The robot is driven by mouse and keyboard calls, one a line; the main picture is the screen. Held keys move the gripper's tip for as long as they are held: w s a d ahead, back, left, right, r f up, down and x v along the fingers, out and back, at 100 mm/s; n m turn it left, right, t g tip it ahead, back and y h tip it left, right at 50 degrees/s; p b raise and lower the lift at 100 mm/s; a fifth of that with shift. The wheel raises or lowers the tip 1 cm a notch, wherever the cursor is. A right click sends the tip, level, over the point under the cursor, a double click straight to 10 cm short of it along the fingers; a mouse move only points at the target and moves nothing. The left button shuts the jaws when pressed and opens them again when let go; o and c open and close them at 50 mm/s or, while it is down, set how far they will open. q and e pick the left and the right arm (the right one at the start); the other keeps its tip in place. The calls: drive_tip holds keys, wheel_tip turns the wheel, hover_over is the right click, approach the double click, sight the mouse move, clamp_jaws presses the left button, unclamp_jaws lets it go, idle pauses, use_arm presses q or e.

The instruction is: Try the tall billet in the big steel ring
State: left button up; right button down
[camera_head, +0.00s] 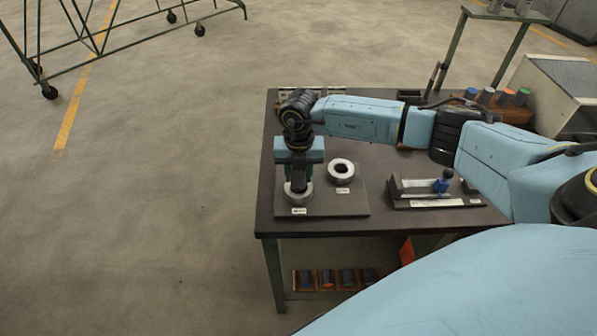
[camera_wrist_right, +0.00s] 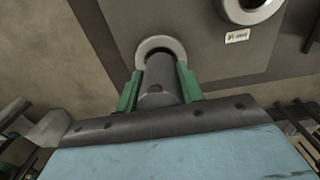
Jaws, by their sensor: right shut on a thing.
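My right gripper (camera_head: 300,174) points down over the left part of a dark plate. In the right wrist view its green fingers (camera_wrist_right: 158,90) are shut on a dark grey cylindrical billet (camera_wrist_right: 158,76). The billet's far end overlaps the hole of a steel ring (camera_wrist_right: 153,43). The same ring (camera_head: 298,194) shows under my gripper in the head view. I cannot tell whether the billet's end is inside the hole or just above it. A second steel ring (camera_head: 341,170) lies to the right on the plate, with its hole empty. My left gripper is not in view.
The plate (camera_head: 350,205) lies on a dark table (camera_head: 385,222). To its right stands a measuring fixture with a blue part (camera_head: 441,185). Several colour-topped cylinders (camera_head: 487,96) stand in a holder at the back right.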

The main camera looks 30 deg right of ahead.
drive_tip(key=shift+f+b, duration=0.35)
drive_tip(key=shift+f, duration=0.05)
idle(0.4)
drive_tip(key=shift+s+a+f, duration=0.1)
idle(0.5)
drive_tip(key=shift+r+p, duration=0.25)
drive_tip(key=shift+p, duration=0.05)
drive_tip(key=shift+r, duration=0.1)
idle(0.4)
drive_tip(key=shift+f, duration=0.25)
drive_tip(key=shift+f, duration=0.1)
idle(0.9)
drive_tip(key=shift+r, duration=0.25)
drive_tip(key=shift+r, duration=0.1)
idle(0.4)
drive_tip(key=shift+f, duration=0.25)
